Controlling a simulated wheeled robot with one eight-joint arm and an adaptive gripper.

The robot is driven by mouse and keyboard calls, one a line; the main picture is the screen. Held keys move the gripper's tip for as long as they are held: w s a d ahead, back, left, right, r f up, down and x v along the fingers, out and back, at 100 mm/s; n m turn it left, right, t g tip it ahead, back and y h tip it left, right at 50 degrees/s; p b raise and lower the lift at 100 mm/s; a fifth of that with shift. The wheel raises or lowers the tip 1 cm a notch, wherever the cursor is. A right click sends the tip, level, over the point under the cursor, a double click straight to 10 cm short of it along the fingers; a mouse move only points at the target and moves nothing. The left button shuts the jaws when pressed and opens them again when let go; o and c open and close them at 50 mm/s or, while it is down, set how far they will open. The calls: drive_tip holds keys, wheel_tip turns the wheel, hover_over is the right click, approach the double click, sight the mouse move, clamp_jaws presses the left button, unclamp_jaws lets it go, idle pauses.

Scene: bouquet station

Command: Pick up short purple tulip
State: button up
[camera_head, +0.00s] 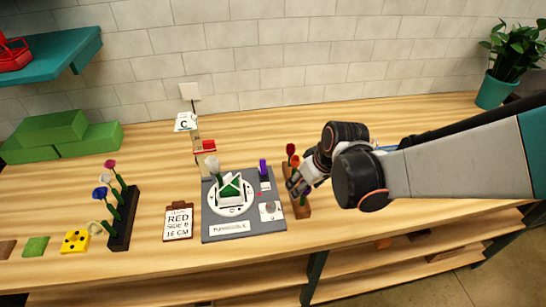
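No flower shows clearly as a short purple tulip. A small purple thing (262,167) stands upright at the back right of the grey mat (225,238), too small to name. My gripper (294,186) reaches in from the right, low over the wooden flower stand (302,209). A red flower (291,149) and an orange flower (295,161) rise from this stand, just beyond and left of the fingers. The gripper and wrist hide part of the stand and anything between the fingers. I cannot see whether the fingers hold a stem.
A white round base with a green-and-white wrap (231,187) sits on the mat. A black rack (124,220) with several flowers, a clipboard (178,222) and a yellow block (75,241) are to the left. Green blocks (90,141) lie at the back left. The counter's front strip is clear.

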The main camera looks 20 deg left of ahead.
drive_tip(key=shift+c, duration=0.5)
drive_tip(key=c, duration=0.7)
drive_tip(key=shift+r, duration=0.15)
